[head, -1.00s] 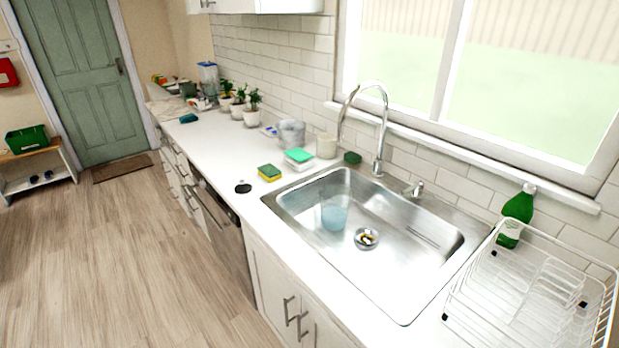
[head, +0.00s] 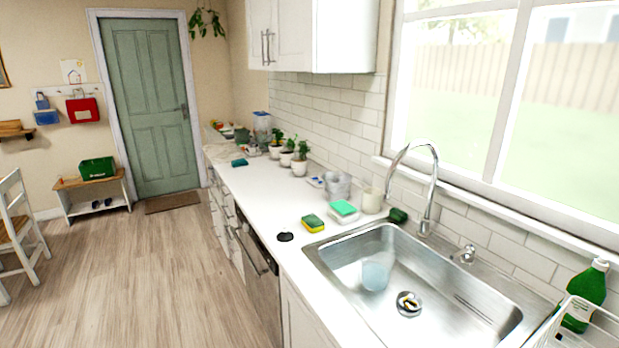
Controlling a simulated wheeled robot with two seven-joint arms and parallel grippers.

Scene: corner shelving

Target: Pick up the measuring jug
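A clear vessel with a bluish tint (head: 375,275), which looks like the measuring jug, stands in the left part of the steel sink (head: 345,262). Its rim and handle are hard to make out. A clear ribbed container (head: 337,186) stands on the counter behind the sponges, and a clear container with a blue top (head: 262,122) stands at the far end of the counter. Neither of my grippers is in view.
A curved tap (head: 431,190) rises behind the sink. Sponges (head: 313,223), a beige cup (head: 372,201) and potted plants (head: 300,161) stand along the counter (head: 262,196). A green bottle (head: 586,290) and a white rack (head: 590,325) are at right.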

